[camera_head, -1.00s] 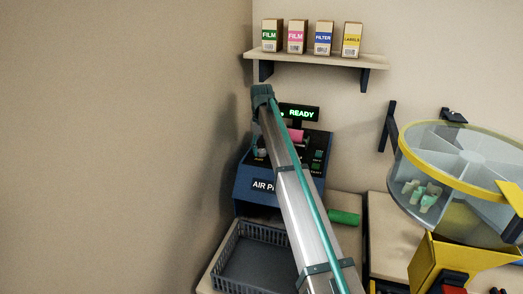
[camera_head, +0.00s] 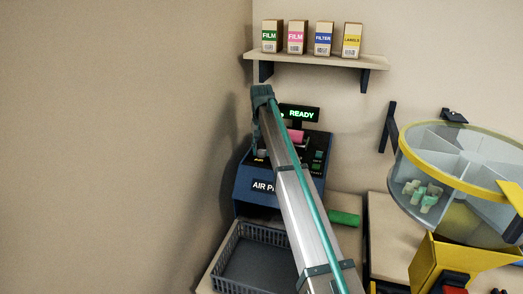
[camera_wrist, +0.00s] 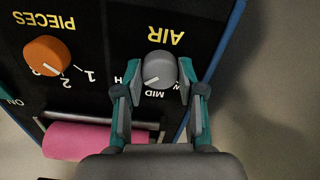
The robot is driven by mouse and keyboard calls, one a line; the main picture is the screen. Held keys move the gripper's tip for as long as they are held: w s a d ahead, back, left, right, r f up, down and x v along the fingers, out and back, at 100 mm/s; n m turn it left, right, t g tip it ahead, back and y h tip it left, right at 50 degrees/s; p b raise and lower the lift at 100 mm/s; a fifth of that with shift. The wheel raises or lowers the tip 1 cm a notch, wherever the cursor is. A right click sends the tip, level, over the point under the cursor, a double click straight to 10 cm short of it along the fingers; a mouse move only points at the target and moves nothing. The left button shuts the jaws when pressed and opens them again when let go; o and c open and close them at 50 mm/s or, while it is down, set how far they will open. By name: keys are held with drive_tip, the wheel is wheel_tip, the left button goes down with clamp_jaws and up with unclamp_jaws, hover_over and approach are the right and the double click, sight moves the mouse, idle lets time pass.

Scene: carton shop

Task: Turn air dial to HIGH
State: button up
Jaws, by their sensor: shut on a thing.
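The grey AIR dial (camera_wrist: 160,68) shows in the wrist view on the dark panel of the blue AIR machine (camera_head: 245,192). My gripper (camera_wrist: 161,74) is shut on the dial, with one teal finger on each side of it. The panel appears upside down in this view. The dial's white mark points to the lower left of the picture, between MID and a label starting with H. The fingers partly cover the H label and the label at the right. In the head view my arm hides the dial.
An orange PIECES dial (camera_wrist: 47,56) sits left of the AIR dial. A pink roll (camera_wrist: 90,142) lies close by. A READY display (camera_head: 299,113) tops the machine. A grey basket (camera_head: 250,262) stands in front, and a green roll (camera_head: 344,218) lies to the right.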

sight(261, 151)
drive_tip(key=o, duration=1.1)
drive_tip(key=shift+o, duration=0.2)
wheel_tip(261, 151, up, 12)
